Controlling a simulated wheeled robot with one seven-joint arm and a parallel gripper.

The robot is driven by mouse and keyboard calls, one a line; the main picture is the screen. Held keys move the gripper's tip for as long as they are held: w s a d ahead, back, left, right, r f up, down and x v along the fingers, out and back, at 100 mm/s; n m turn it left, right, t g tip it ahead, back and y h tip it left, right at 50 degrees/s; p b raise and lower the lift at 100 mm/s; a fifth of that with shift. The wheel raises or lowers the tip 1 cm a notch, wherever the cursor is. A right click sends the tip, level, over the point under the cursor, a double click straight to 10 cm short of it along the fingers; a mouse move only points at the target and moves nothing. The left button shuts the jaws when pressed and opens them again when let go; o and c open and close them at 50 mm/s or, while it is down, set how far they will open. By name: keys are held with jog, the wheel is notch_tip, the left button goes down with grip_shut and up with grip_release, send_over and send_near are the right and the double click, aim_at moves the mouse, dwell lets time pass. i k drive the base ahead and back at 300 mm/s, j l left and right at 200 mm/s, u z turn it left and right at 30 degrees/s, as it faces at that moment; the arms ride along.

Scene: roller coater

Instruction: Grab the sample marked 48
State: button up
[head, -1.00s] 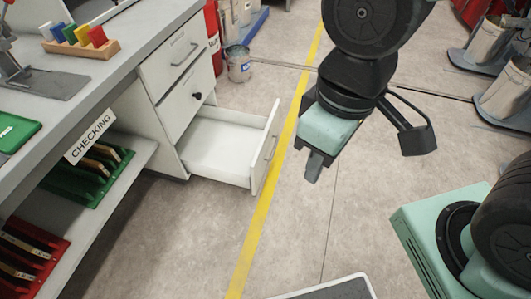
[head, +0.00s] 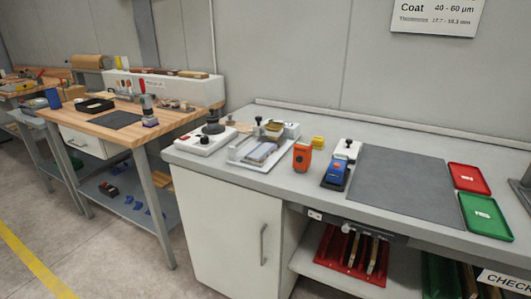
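I cannot make out any sample marked 48 in the head view. Several long panels, possibly samples, stand in a red rack (head: 328,262) on the shelf under the grey counter; their markings are too small to read. Part of a green rack (head: 437,277) with more panels shows at the lower right, beside a sign (head: 505,280) reading "CHECK", cut off by the edge. On the counter a red tray (head: 466,178) and a green tray (head: 486,216) carry small white labels that I cannot read. My gripper is out of view.
The grey counter (head: 232,172) bears a dark mat (head: 400,182), an orange device (head: 302,157), a blue device (head: 336,172) and a white coating apparatus (head: 262,150). A wooden workbench (head: 115,125) stands left. Open floor (head: 105,262) with a yellow line lies at lower left.

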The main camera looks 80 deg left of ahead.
aim_at(261, 153)
jog(key=u, duration=2.45)
jog(key=i+j+z, duration=0.15)
jog(key=z, duration=1.25)
jog(key=j+z, duration=0.45)
jog(key=j, duration=0.15)
jog(key=j+z, duration=0.45)
jog(key=j, duration=0.2)
jog(key=k+j+z, duration=0.15)
jog(key=j+z, duration=0.3)
jog(key=j, duration=0.15)
jog(key=k+j, duration=0.1)
jog(key=j, duration=0.3)
jog(key=k+j, duration=0.15)
jog(key=j, duration=0.25)
jog(key=k+j, duration=0.1)
jog(key=j, duration=0.3)
jog(key=k+j+z, duration=0.1)
jog(key=j, duration=0.3)
